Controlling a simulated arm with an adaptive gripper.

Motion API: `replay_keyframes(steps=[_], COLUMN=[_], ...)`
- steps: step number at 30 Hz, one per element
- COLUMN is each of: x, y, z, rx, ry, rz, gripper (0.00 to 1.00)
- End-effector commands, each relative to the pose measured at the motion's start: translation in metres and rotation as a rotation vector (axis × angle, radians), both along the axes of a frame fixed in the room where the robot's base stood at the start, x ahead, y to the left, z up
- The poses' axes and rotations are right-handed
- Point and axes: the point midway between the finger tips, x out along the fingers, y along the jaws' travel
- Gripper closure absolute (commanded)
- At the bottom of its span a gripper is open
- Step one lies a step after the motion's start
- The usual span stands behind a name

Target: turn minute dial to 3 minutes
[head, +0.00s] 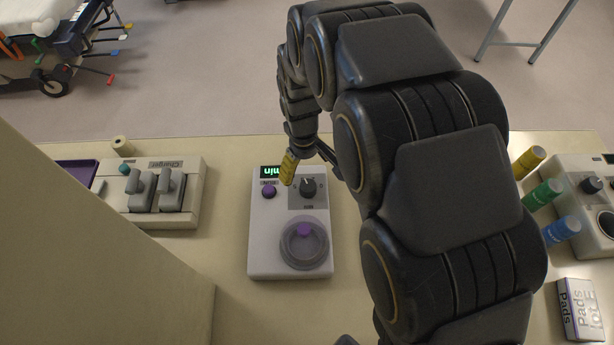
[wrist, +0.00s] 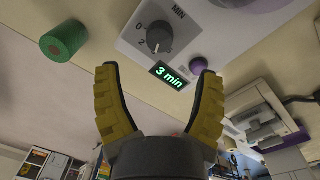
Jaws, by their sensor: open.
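The timer box (head: 262,235) is a pale unit on the counter, with a dark minute dial (head: 308,187), a purple button (head: 268,191) and a large round clear-rimmed part with a purple centre (head: 304,231). In the wrist view the minute dial (wrist: 159,37) stands under the label MIN, and the green display (wrist: 168,75) reads "3 min". My gripper (wrist: 153,75) has yellow ribbed fingers and is open, with nothing between them. In the head view my gripper (head: 290,168) is at the box's far edge, close to the dial and apart from it as far as I can see.
A charger (head: 185,205) with two grey handles stands left of the box. Yellow, green (head: 543,194) and blue cylinders, another device (head: 590,165) and a Pads box (head: 581,309) are at the right. A stretcher (head: 70,45) is across the floor. The counter just left of the timer box is clear.

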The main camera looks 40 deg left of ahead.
Motion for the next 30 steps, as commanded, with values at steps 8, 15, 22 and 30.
replay_keyframes(steps=[8,15,22,30], x=[-0.001,-0.002,-0.002,0.003], y=[0.001,0.000,0.000,-0.010], z=[0.037,0.040,0.039,0.045], rx=[0.003,-0.002,-0.002,-0.004], ry=[-0.002,0.000,0.000,0.003], rz=[0.001,0.001,0.001,-0.029], gripper=[0.31,0.31,0.31,0.31])
